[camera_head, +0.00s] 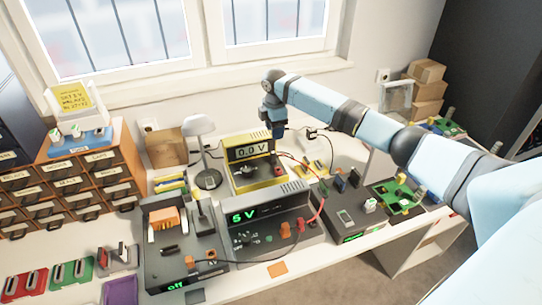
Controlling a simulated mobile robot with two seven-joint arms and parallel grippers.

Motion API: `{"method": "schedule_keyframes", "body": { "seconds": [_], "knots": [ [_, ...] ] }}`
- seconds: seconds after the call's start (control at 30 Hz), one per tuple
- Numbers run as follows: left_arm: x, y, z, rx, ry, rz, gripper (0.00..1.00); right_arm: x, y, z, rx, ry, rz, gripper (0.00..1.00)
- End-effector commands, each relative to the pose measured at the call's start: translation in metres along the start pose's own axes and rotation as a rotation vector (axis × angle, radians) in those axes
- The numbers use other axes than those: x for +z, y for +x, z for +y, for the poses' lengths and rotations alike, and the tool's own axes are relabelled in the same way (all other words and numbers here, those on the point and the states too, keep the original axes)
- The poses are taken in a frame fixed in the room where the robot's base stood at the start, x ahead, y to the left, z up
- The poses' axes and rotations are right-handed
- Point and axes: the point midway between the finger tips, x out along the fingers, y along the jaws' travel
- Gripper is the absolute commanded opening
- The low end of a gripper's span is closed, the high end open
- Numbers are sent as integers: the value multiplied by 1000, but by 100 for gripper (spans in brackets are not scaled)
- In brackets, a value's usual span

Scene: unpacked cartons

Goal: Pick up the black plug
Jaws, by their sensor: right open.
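My right gripper (277,133) points down just above the back right of the yellow meter (243,174), which reads 0.0 V. It is open, and no object shows between its fingers. The black plug is too small to pick out for sure. A black lead also runs in front of the grey power supply (262,238), which reads 5 V. The spot right under the gripper is partly hidden. My left gripper is not in view.
A grey box (163,272) reading "off" stands front left, and a lamp (205,178) stands beside the meter. A red lead (319,209) loops right of the power supply. Green circuit boards (399,195) are at right. Wooden drawers (67,185) stand at left.

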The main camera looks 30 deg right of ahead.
Motion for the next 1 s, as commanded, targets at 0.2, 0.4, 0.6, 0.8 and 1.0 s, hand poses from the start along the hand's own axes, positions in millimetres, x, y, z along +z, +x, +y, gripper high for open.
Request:
{"method": "schedule_keyframes", "body": {
  "seconds": [0.2,0.4,0.6,0.8,1.0],
  "knots": [
    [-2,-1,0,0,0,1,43,0,39,0,0,0,0,49],
    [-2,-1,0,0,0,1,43,-1,53,0,1,0,1,49],
    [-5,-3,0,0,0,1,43,-3,81,2,-1,0,0,49],
    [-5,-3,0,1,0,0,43,-3,101,2,0,0,0,49],
    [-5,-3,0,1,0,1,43,-3,103,2,2,0,1,49]
  ]
}}
